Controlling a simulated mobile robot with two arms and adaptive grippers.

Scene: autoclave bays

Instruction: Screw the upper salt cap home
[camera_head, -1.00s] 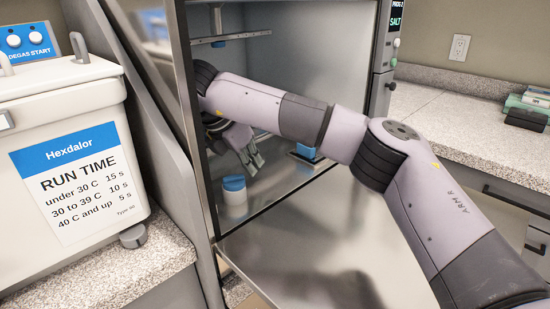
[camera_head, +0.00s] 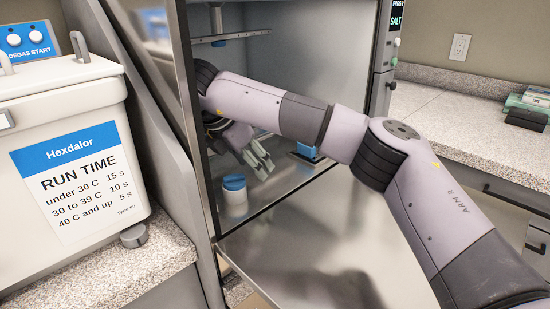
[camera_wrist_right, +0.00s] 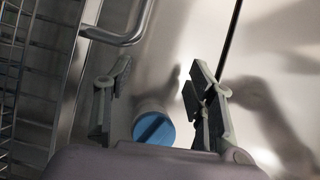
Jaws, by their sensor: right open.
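My right gripper (camera_head: 263,163) is inside the open steel chamber (camera_head: 290,75), low, with its fingers apart and empty. A white cylinder with a blue top (camera_head: 234,187) stands upright on the chamber floor, just left of and below the fingers in the head view. In the right wrist view, a round blue cap with a dark bar across it (camera_wrist_right: 153,128) shows between the open fingers of the right gripper (camera_wrist_right: 160,90), touching neither. I cannot tell which cap of the head view this is. A blue fitting (camera_head: 219,43) sits under the bar high in the chamber. My left gripper is out of view.
Another blue-topped item (camera_head: 306,151) sits on the chamber floor, partly behind my arm. The lowered door (camera_head: 300,260) lies in front. A wire rack (camera_wrist_right: 30,70) is left in the wrist view. A white Hexdalor bath (camera_head: 70,130) stands left.

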